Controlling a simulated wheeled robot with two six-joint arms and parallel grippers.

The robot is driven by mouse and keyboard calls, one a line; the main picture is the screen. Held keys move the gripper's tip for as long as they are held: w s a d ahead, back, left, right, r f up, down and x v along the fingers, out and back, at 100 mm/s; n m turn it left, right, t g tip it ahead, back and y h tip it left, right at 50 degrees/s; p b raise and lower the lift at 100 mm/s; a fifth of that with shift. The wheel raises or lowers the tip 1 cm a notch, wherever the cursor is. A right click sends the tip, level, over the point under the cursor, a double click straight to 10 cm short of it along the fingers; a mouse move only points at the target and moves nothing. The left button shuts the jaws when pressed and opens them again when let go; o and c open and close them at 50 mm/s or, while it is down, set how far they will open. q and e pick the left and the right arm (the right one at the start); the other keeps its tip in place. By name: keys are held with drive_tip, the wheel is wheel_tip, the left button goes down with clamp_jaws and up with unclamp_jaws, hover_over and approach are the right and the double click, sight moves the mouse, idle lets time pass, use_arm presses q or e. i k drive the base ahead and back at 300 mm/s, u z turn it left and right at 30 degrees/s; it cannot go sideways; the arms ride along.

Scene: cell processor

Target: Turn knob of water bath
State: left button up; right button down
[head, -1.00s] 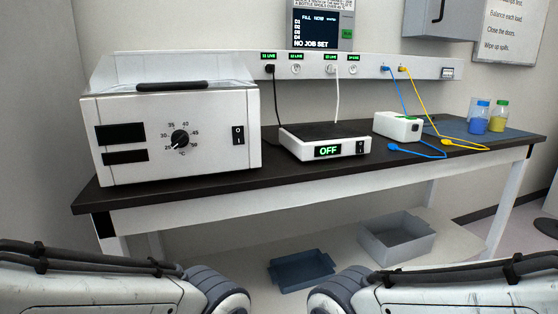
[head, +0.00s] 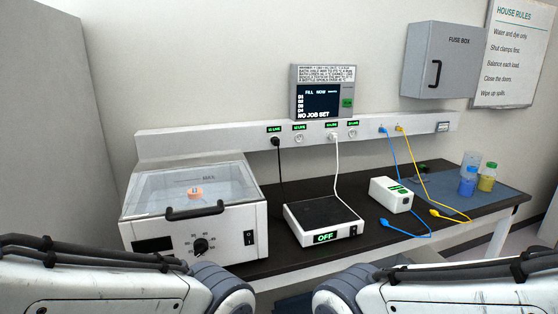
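The water bath (head: 194,212) is a white box at the left end of the bench, with a clear lid and a dark handle (head: 195,211). Its black knob (head: 201,246) is on the front panel, with a temperature scale around it and a black switch (head: 249,238) to its right. My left arm covers the lower edge of the panel. Through the lid I see a small orange item (head: 195,193). Both my arms show at the bottom of the head view, but neither gripper is in the picture.
A flat device reading OFF (head: 325,238) stands right of the bath, then a small white box (head: 391,195) with blue and yellow cables. Bottles (head: 468,181) stand on a blue mat farther right. A screen (head: 322,100) and fuse box (head: 440,60) hang on the wall.

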sight(201, 245)
drive_tip(key=u, duration=1.25)
drive_tip(key=k, duration=0.55)
drive_tip(key=z, duration=1.65)
